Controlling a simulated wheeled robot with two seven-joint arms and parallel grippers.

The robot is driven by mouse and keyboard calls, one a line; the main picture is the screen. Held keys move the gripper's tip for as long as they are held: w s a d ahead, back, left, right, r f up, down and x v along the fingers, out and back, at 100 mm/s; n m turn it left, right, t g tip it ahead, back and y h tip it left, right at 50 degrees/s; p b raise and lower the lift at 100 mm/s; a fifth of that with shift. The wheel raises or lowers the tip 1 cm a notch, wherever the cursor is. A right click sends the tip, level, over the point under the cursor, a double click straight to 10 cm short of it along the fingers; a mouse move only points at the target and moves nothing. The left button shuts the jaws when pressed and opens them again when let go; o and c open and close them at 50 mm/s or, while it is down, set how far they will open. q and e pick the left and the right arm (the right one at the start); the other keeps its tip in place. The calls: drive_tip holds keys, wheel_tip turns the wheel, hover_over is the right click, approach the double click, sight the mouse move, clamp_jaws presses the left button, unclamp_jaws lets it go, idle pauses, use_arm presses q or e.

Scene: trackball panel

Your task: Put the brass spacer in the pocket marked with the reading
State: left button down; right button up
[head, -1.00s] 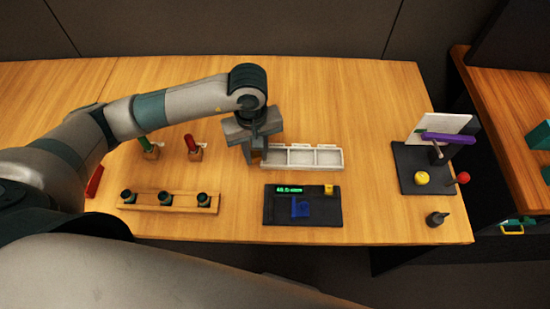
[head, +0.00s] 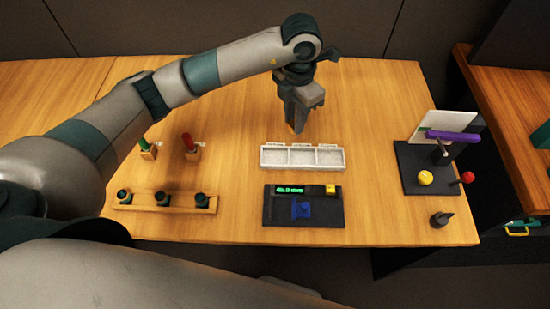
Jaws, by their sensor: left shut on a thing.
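My left gripper (head: 298,128) points down just behind the white tray (head: 262,157), near its middle pocket, with its fingers closed together. What it holds is hidden between the fingers, and no brass spacer shows elsewhere. The tray has three pockets in a row, all looking empty, with small labels along the back rim too small to read. A dark gauge panel (head: 275,220) lies in front of the tray. Its green display (head: 290,189) is lit, but the reading is too blurred to be sure of. A blue part (head: 302,209) and a yellow button (head: 330,189) sit on the panel. My right gripper is out of view.
A wooden rack (head: 142,207) with dark knobs stands front left. Green (head: 147,144) and red (head: 188,143) handled things stand in blocks behind it. A dark stand (head: 407,183) with yellow and red balls is at right, with a dark peg (head: 440,218) in front. The table behind the tray is clear.

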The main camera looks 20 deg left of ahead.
use_arm(q)
drive_tip(key=w+d+r+n, duration=0.3)
drive_tip(key=d+n, duration=0.1)
drive_tip(key=n, duration=0.6)
drive_tip(key=shift+w+r+n+b, duration=0.25)
drive_tip(key=shift+w+n+b, duration=0.05)
drive_tip(key=shift+b, duration=0.15)
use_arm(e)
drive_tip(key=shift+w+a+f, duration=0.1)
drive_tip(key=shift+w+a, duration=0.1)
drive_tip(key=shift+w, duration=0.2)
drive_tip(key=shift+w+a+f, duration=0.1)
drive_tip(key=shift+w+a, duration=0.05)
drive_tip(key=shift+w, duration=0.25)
use_arm(q)
drive_tip(key=shift+s+f, duration=0.1)
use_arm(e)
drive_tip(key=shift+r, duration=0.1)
